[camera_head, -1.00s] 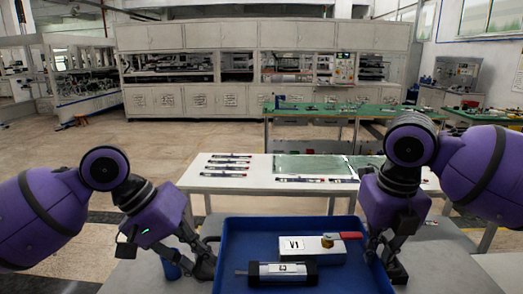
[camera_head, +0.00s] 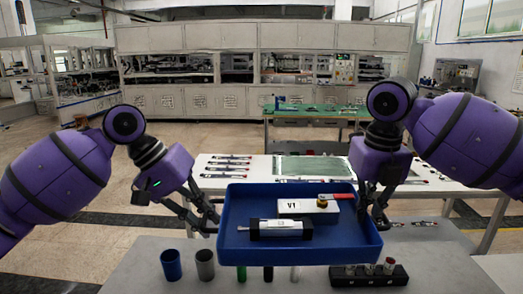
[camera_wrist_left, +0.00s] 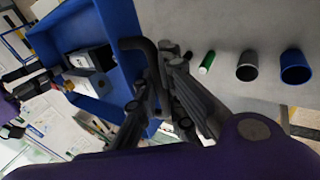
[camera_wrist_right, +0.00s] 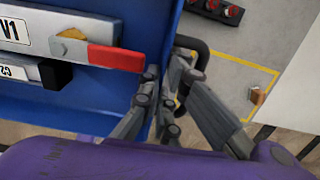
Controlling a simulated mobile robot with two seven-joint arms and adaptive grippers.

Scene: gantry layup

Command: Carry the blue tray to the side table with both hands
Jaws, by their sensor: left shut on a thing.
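The blue tray (camera_head: 300,255) is held up in the air above the near grey table, about level. It carries a white box marked V1 (camera_head: 295,207) with a red handle (camera_head: 335,197), and a black and silver block (camera_head: 281,230). My left gripper (camera_head: 212,222) is shut on the tray's left side; the left wrist view shows its fingers (camera_wrist_left: 170,62) at the tray's dark handle. My right gripper (camera_head: 376,220) is shut on the right side; the right wrist view shows its fingers (camera_wrist_right: 165,80) at the tray wall. The exact finger contact is partly hidden.
Below the tray, the near grey table (camera_head: 140,268) holds a blue cup (camera_head: 171,265), a grey cup (camera_head: 205,265), a green cylinder (camera_head: 241,273) and a black rack (camera_head: 368,276). A white table (camera_head: 240,182) with flat parts stands beyond. Open floor lies to the left.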

